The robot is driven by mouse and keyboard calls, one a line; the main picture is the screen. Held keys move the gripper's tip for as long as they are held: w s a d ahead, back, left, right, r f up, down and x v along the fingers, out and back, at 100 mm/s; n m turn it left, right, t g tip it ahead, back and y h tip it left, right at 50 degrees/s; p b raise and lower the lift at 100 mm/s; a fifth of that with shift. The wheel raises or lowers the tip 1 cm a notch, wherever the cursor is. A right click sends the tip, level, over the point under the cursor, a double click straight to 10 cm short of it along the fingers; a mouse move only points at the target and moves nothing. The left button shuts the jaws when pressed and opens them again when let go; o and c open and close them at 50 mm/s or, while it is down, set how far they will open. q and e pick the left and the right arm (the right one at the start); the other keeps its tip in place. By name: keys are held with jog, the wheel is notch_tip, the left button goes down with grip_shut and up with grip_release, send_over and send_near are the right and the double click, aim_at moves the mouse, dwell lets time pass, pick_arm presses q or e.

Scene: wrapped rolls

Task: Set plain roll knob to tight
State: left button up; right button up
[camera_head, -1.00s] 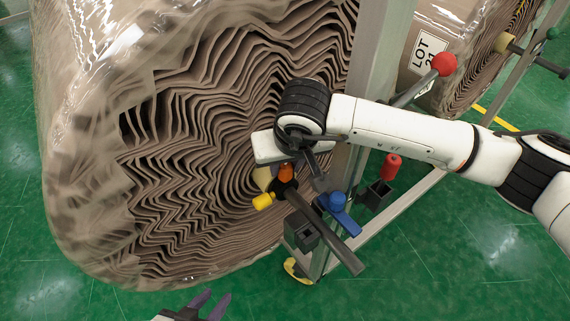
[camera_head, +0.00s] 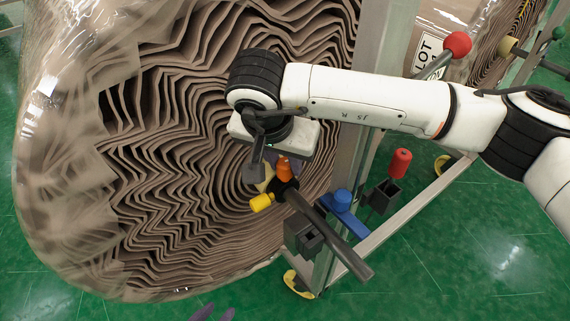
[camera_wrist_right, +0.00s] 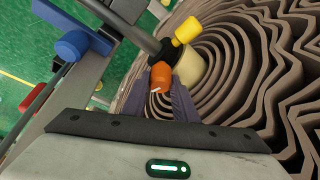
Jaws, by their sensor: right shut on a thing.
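The near roll (camera_head: 170,190), wrapped in clear film with no label in view, shows its layered brown end. At its core, an orange knob (camera_head: 284,168) sits on a dark hub beside a yellow knob (camera_head: 261,203). In the right wrist view the orange knob (camera_wrist_right: 161,76) carries a small white mark and lies between the purple fingers of my right gripper (camera_wrist_right: 160,88), which is shut on it. The white gripper body partly hides the core in the head view. My left gripper (camera_head: 214,313) shows only two purple fingertips, apart and empty, at the bottom edge.
A dark bar (camera_head: 335,240) runs from the hub toward the lower right. A blue knob (camera_head: 341,199), a red knob (camera_head: 400,162) and a metal post (camera_head: 372,60) stand to the right. Another roll labelled LOT (camera_head: 428,52) and a red ball (camera_head: 458,43) are behind.

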dwell(0.3)
jog(key=o, duration=1)
jog(key=shift+o, duration=0.2)
jog(key=v, duration=1)
jog(key=shift+r, duration=0.2)
